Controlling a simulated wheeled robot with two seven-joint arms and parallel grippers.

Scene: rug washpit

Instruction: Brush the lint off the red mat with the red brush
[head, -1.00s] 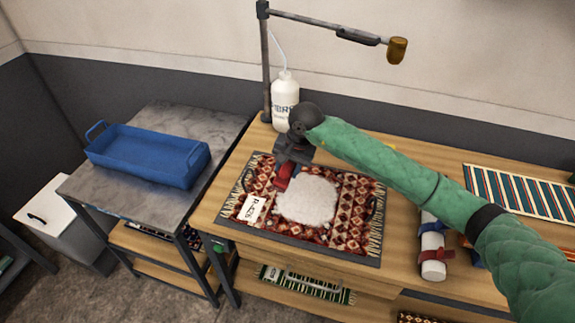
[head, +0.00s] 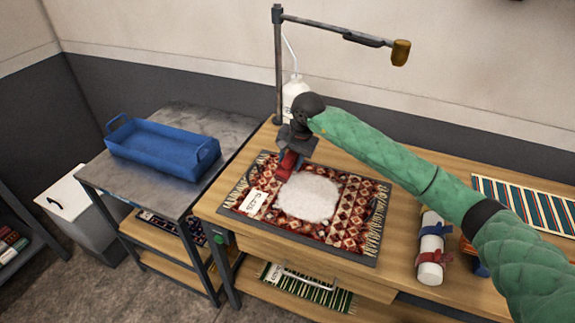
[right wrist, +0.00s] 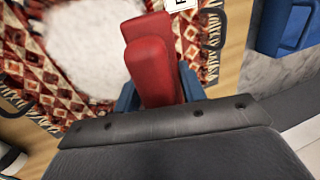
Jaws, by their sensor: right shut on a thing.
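The red patterned mat (head: 357,211) lies on a dark board on the wooden bench. A round white patch of lint (head: 308,198) covers its middle; part of it also shows in the right wrist view (right wrist: 88,45). My right gripper (head: 291,158) is shut on the red brush (head: 288,166), over the far left part of the mat beside the lint. The brush (right wrist: 152,70) fills the centre of the right wrist view, between the blue fingers. Whether its underside touches the mat is hidden. My left gripper is not in view.
A white bottle (head: 295,90) and a lamp post (head: 278,65) stand behind my right gripper. A blue tray (head: 160,150) sits on the grey table at left. A white roll (head: 431,245) lies right of the mat; a striped mat (head: 530,207) lies farther right.

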